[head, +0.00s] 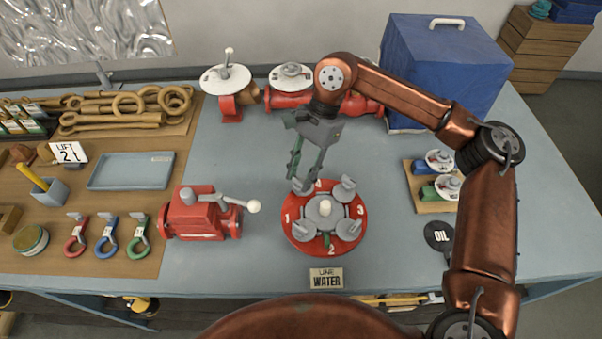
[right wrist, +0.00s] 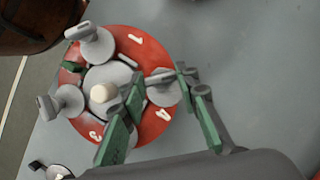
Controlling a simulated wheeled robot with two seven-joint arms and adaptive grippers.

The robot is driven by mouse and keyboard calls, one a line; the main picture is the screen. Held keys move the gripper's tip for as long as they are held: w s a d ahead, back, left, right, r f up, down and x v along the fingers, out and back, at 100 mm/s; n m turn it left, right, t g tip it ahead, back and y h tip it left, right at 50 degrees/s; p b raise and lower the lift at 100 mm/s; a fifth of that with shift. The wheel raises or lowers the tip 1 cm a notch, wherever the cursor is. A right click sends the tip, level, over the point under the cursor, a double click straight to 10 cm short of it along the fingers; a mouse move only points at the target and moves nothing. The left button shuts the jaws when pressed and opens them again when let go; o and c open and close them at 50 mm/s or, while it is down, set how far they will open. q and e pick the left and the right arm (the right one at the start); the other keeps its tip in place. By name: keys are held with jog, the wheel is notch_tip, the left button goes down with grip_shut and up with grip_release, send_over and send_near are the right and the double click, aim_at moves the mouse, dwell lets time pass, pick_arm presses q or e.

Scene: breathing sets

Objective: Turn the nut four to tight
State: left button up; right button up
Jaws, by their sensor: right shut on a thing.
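A round red flange (head: 291,242) numbered 1 to 4 lies on the bench, with grey wing nuts around a grey centre with a pale knob (head: 325,207). My right gripper (head: 306,176) reaches down from above, shut on nut four (head: 302,188), the grey wing nut at the flange's upper left, between the numbers 1 and 4. In the right wrist view the green fingers stand on both sides of nut four (right wrist: 165,85), which sits on the flange. Two other wing nuts (right wrist: 90,46) show clearly there; a finger hides the remaining one. My left gripper is out of view.
A red valve (head: 198,214) with a lever stands left of the flange. A LINE WATER sign (head: 326,279) lies in front. More valves (head: 231,92) and a blue box (head: 436,62) stand behind. Bare bench surrounds the flange.

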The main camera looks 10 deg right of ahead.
jog(key=c, duration=0.3)
jog(key=shift+m, duration=0.3)
jog(key=m, duration=0.1)
jog(key=m+t, duration=0.1)
jog(key=m, duration=0.1)
jog(key=shift+s+m+t+y+p, duration=0.1)
jog(key=shift+m+t+y+p, duration=0.2)
jog(key=m+t, duration=0.1)
jog(key=m, duration=0.3)
jog(key=shift+s+m+t, duration=0.1)
jog(key=shift+m+t, duration=0.2)
jog(key=shift+t, duration=0.1)
jog(key=m+t, duration=0.1)
jog(key=m, duration=0.3)
jog(key=shift+s+t, duration=0.1)
jog(key=shift+t, duration=0.3)
jog(key=shift+a+m+t+h, duration=0.1)
jog(key=shift+m+t+h, duration=0.25)
jog(key=shift+m, duration=0.85)
jog(key=shift+m+t+h, duration=0.25)
jog(key=shift+m+h, duration=0.2)
jog(key=shift+m, duration=0.75)
